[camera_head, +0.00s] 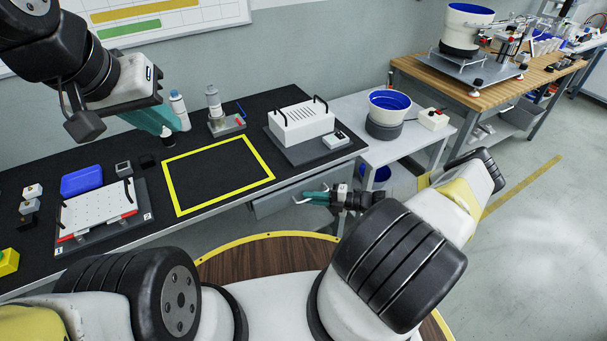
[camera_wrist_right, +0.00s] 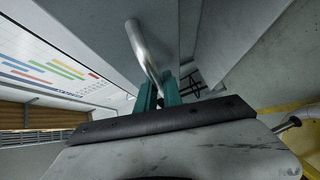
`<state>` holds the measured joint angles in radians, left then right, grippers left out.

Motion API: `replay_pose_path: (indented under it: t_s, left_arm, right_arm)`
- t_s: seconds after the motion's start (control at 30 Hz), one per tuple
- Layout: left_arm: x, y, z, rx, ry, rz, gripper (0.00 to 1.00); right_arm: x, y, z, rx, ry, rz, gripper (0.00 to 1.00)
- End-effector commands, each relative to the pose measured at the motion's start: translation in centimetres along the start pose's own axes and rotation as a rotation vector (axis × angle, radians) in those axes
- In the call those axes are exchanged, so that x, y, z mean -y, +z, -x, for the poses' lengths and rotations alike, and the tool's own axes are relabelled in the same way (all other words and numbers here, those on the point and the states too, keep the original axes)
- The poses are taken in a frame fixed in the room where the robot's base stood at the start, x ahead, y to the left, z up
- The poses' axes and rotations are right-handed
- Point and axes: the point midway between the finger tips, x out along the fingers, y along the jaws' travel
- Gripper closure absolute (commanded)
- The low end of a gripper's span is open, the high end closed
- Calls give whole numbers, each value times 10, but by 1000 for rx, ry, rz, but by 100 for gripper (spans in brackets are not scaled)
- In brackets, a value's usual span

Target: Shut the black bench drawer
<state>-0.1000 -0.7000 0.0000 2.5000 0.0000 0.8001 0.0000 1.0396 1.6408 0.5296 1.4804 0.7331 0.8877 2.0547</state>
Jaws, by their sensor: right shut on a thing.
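The black bench (camera_head: 232,105) runs along the wall, and its grey drawer (camera_head: 272,205) is under the front edge at the right end. I cannot tell how far the drawer stands out. My right gripper (camera_head: 304,199) is at the drawer front, with its teal fingers shut on the drawer handle. In the right wrist view the handle is a round metal bar (camera_wrist_right: 142,45) running down between the fingertips (camera_wrist_right: 164,88). My left gripper (camera_head: 166,124) hangs above the bench near the bottles, away from the drawer. Its finger gap is not clear.
A yellow-framed area (camera_head: 218,172) on the bench top is empty. A white slotted box (camera_head: 301,123) stands above the drawer end. A grey side table (camera_head: 345,105) with a blue-lined bowl (camera_head: 389,101) stands right of the bench. Open floor (camera_head: 540,235) lies to the right.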

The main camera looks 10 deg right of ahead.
Motion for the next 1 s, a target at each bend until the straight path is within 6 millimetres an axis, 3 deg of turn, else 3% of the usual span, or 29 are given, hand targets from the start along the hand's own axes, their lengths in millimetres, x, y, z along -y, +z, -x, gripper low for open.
replay_pose_path:
  t_s: [0.8,1.0]
  left_arm:
    - [0,0,0,0,0,0,80]
    - [0,0,0,0,0,0,80]
  right_arm:
    - [0,0,0,-1,-1,1,100]
    - [-4,19,-20,-3,-4,3,100]
